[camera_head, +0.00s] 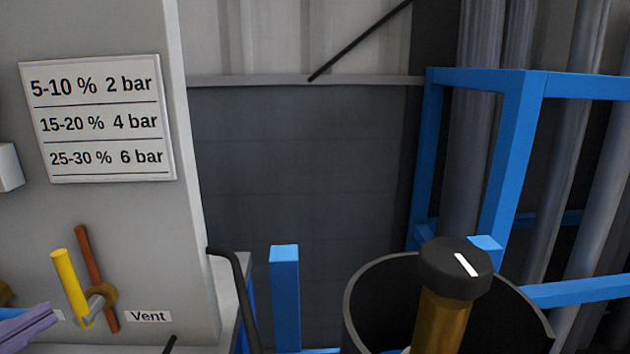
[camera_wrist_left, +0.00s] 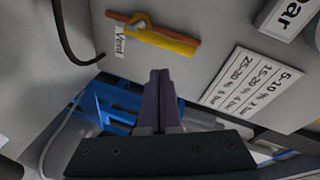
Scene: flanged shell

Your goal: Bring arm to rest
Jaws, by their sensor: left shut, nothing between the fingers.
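My left gripper (camera_head: 28,318) shows at the lower left edge of the head view, with its purple fingers in front of the grey panel. In the left wrist view its two purple fingers (camera_wrist_left: 159,100) lie together, shut and empty. The yellow and brown valve handles (camera_head: 70,287) are on the panel just to the right of the gripper in the head view, apart from it. They also show in the left wrist view (camera_wrist_left: 160,36), beyond the fingertips. My right gripper is not in view.
The grey panel (camera_head: 100,220) carries a pressure sign (camera_head: 98,119) and a Vent label (camera_head: 148,316). A black-capped brass valve (camera_head: 455,270) stands by a dark round vessel (camera_head: 375,295) at the lower right. Blue frame bars (camera_head: 515,150) and grey pipes stand behind.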

